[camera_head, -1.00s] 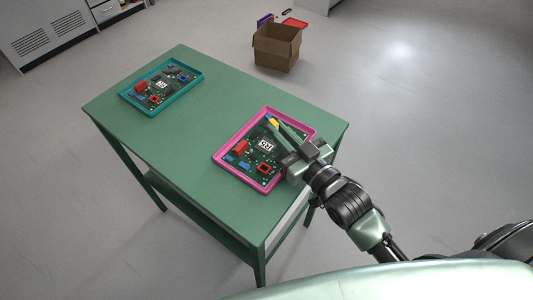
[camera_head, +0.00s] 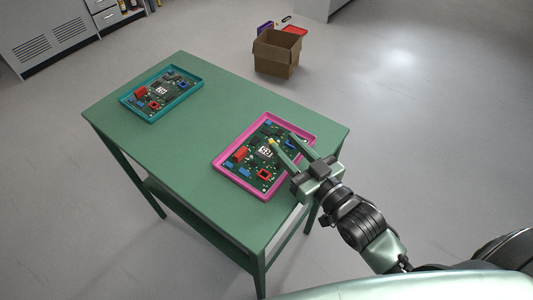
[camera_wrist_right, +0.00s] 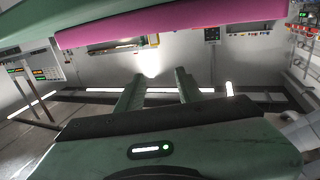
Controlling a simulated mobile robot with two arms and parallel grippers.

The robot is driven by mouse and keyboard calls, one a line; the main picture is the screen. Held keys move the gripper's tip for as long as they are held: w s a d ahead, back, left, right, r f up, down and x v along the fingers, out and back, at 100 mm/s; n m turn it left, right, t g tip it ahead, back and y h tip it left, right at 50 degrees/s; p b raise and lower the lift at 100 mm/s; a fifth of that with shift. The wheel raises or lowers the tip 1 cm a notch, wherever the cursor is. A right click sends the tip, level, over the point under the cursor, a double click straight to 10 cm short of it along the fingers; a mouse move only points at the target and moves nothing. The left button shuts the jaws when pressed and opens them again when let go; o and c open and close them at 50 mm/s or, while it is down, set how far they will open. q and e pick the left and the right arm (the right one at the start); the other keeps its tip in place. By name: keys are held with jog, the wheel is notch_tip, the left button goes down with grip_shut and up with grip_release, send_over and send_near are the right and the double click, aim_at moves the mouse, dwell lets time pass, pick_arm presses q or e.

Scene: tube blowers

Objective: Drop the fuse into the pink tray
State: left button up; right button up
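The pink tray (camera_head: 222,166) lies at the right end of the green table, with a green circuit board (camera_head: 250,160) in it. A small yellow piece (camera_head: 273,142), seemingly the fuse, shows over the board beside the left fingertip of my right gripper (camera_head: 282,139). I cannot tell whether it touches the board or the finger. The right gripper's fingers are spread apart above the tray. In the right wrist view its fingers (camera_wrist_right: 158,82) are apart with nothing visible between them, and the tray's pink edge (camera_wrist_right: 175,24) crosses the top. My left gripper is out of view.
A teal tray (camera_head: 152,119) with another board sits at the far left of the green table (camera_head: 190,150). Bare tabletop lies between the trays. An open cardboard box (camera_head: 275,57) stands on the floor behind the table.

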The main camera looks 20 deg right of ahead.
jog(key=v, duration=0.4)
jog(key=shift+s, duration=0.25)
jog(key=shift+r, duration=0.15)
